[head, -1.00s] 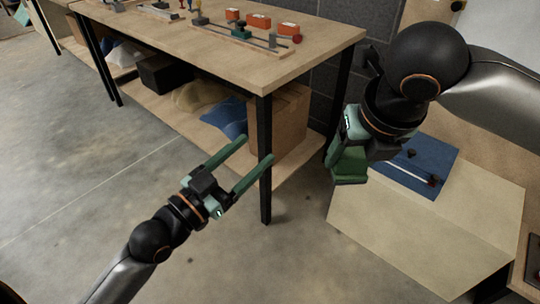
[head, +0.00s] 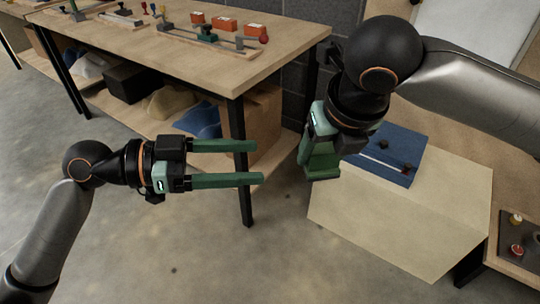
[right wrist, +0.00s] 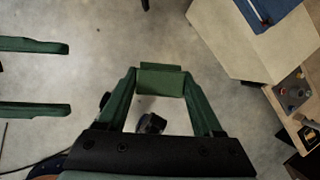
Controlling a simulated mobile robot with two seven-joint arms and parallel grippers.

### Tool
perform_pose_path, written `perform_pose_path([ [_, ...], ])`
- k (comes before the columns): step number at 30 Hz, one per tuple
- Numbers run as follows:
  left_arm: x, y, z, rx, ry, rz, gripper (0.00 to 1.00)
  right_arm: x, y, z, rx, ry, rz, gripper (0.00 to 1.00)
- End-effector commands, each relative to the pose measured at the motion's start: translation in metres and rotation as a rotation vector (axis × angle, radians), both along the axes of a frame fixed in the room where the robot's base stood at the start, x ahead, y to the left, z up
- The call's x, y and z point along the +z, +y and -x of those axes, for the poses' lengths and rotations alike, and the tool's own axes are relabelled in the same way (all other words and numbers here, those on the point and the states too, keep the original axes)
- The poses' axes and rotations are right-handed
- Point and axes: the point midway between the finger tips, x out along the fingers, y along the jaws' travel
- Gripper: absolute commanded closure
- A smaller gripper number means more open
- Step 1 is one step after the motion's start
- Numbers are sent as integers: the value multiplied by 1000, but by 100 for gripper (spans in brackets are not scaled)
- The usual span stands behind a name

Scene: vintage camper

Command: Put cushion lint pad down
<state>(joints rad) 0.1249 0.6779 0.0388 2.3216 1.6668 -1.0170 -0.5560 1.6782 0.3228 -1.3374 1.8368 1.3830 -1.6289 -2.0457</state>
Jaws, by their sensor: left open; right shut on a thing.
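The lint pad (head: 321,164) is a small green block held at the tips of my right gripper (head: 322,150), above the floor and left of the light wooden surface. The right wrist view shows the pad (right wrist: 161,80) squeezed between the two green fingers. My left gripper (head: 260,162) is open and empty, its fingers pointing right towards the pad, with a gap between them. Its fingertips also show at the left edge of the right wrist view (right wrist: 67,78).
A workbench (head: 170,55) with tools and red boxes stands at the back left; its black leg (head: 240,150) is behind my left fingers. A blue case (head: 385,155) lies on the light wooden surface (head: 400,225). A dark tray (head: 518,235) is at right. Floor is clear in front.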

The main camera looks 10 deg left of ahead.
Motion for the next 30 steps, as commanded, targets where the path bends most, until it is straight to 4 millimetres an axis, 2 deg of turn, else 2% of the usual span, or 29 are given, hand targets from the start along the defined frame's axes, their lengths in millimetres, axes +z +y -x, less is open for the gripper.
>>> perform_pose_path([
  [5, -1, -9, -4, -1, 0, 2, 29, 0, 0, 0, 0, -1, 0, 93],
  [8, -3, -22, -9, -2, 0, 3, 29, 0, 0, 0, 0, -1, 0, 93],
  [15, -9, -65, -27, -2, 1, 7, 29, 0, 0, 0, 0, 0, 0, 93],
  [21, -15, -93, -40, 1, 2, 5, 29, 0, 0, 0, 0, -1, 0, 93],
  [30, -18, -109, -46, 1, 2, 1, 29, 0, 0, 0, 0, -1, 0, 93],
])
